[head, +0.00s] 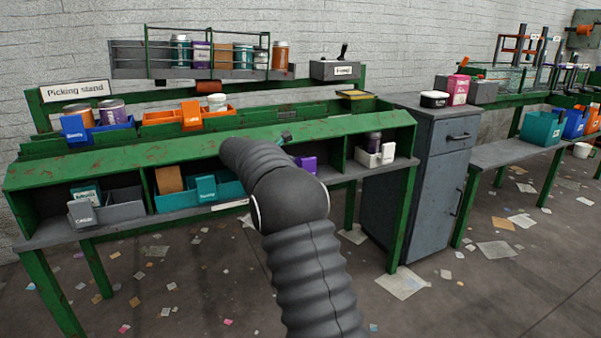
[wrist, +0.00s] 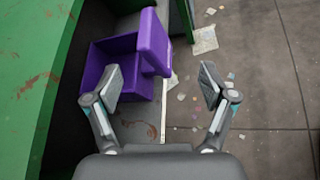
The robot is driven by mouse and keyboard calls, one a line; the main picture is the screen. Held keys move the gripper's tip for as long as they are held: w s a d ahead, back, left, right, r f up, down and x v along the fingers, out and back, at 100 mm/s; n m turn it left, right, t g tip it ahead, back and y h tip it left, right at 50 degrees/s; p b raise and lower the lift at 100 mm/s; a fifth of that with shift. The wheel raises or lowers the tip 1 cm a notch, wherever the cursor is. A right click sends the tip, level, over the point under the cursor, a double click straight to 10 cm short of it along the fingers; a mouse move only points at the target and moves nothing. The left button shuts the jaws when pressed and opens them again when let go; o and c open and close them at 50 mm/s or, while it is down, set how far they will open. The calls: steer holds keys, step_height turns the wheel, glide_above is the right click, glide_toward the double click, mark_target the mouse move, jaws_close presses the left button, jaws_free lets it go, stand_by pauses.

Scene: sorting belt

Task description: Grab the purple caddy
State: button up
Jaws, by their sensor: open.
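The purple caddy (head: 307,164) is on the lower shelf of the green picking stand, partly hidden behind my arm in the head view. In the wrist view the purple caddy (wrist: 108,54) shows as an open box with a raised purple panel on its right side. My gripper (wrist: 162,85) is open, and no object is between its fingers. Its left finger overlaps the caddy's near part in the picture; I cannot tell whether they touch. The right finger is over the floor, to the right of the shelf edge. My gripper is mostly hidden in the head view.
A teal caddy (head: 206,188) stands left of the purple one, and a white caddy (head: 376,158) to the right beyond a green divider. The green upper board (head: 100,158) overhangs the shelf. A grey cabinet (head: 430,180) stands to the right. Paper scraps litter the floor.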

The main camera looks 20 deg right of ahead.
steer(key=shift+w+a+f+x, duration=0.1)
steer(key=shift+w+x, duration=0.05)
steer(key=shift+x, duration=1)
steer(key=shift+w+a+f+x, duration=0.1)
steer(key=shift+w+x, duration=0.05)
steer(key=shift+x, duration=1)
steer(key=shift+w+a+f+x, duration=0.1)
steer(key=shift+w+x, duration=0.05)
steer(key=shift+x, duration=1.05)
steer(key=shift+r, duration=0.1)
steer(key=c, duration=1.3)
